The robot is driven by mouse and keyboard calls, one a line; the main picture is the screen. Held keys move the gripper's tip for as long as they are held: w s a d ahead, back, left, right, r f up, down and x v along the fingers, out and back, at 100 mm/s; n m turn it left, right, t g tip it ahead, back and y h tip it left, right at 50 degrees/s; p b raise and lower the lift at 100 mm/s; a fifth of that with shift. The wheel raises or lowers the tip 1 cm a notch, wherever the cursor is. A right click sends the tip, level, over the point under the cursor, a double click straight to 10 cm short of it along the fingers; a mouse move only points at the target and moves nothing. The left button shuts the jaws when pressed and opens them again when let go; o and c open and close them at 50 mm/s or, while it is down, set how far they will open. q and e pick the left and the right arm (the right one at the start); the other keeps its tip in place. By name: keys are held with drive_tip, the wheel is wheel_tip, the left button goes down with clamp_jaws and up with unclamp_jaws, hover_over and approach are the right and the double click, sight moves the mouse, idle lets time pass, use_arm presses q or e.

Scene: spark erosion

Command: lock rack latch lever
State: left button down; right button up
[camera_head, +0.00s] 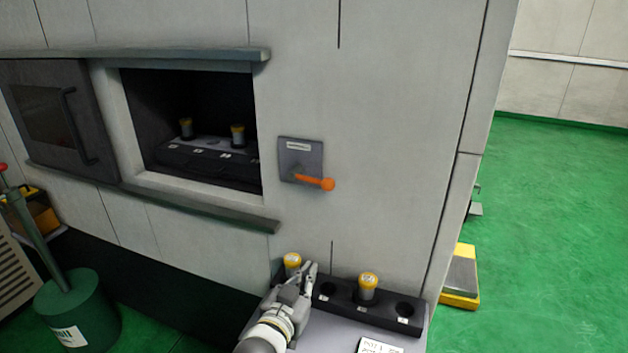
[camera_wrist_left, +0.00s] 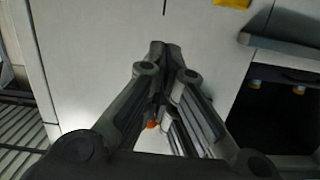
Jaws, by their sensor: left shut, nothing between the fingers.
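The latch lever (camera_head: 317,182) is an orange handle with a round knob. It sticks out to the right and slightly down from a grey plate (camera_head: 301,153) on the machine wall, right of the open compartment. My left gripper (camera_head: 311,267) is below the lever, clear of it, near the black holder block. Its fingers are closed together and empty; in the left wrist view the fingertips (camera_wrist_left: 165,48) meet. A small orange spot, perhaps the lever knob (camera_wrist_left: 152,125), shows between the finger links there. My right gripper is not in view.
The open compartment (camera_head: 268,178) contains a dark rack (camera_head: 205,166) with yellow-capped pieces. Its door (camera_head: 45,115) is slid left. A black holder block (camera_head: 335,294) with yellow-capped pieces stands on a grey surface below the lever. Wall around the lever is clear.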

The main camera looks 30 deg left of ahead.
use_arm(q)
wheel_tip(320, 180, up, 17)
drive_tip(key=a+t+y, duration=0.1)
drive_tip(key=a+t, duration=0.1)
drive_tip(key=t, duration=0.5)
drive_tip(key=shift+a+t, duration=0.3)
drive_tip(key=shift+t, duration=0.1)
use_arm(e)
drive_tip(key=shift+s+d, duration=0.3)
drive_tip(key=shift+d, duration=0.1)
use_arm(q)
drive_tip(key=shift+s+r, duration=0.1)
wheel_tip(320, 180, up, 5)
drive_tip(key=p, duration=0.5)
hover_over(312, 180)
drive_tip(key=s+d, duration=0.2)
drive_tip(key=s, duration=0.1)
drive_tip(key=f, duration=0.4)
drive_tip(key=shift+w+a, duration=0.15)
drive_tip(key=shift+w, duration=0.1)
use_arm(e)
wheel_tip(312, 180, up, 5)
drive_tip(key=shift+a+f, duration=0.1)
